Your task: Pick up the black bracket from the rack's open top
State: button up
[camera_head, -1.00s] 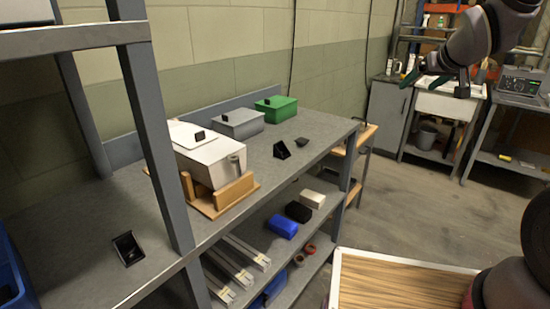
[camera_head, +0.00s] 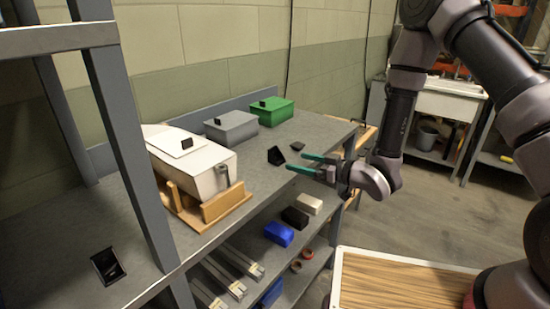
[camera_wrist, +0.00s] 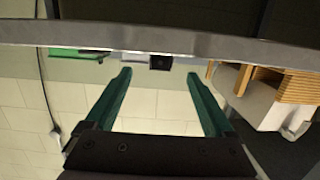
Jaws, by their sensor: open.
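A black angled bracket (camera_head: 276,156) stands on the grey top of the rack (camera_head: 250,180), near its right part. A similar black bracket (camera_head: 107,266) lies on the top at the lower left, beyond the grey upright. My gripper (camera_head: 295,162) is open and empty. Its green fingers point left, just to the right of the nearer-standing bracket and apart from it. In the wrist view the picture looks upside down; a small black piece (camera_wrist: 160,62) shows between and ahead of the open fingers (camera_wrist: 158,73), by the rack's edge.
A flat black piece (camera_head: 298,146) lies just behind the fingers. A white box (camera_head: 200,170) in a wooden cradle, a grey box (camera_head: 231,128) and a green box (camera_head: 273,112) stand along the top. A blue block (camera_head: 279,233) and others lie on the shelf below.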

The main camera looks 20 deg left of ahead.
aim_at(277, 162)
jog(key=x, duration=0.9)
jog(key=shift+a, duration=0.25)
grip_shut()
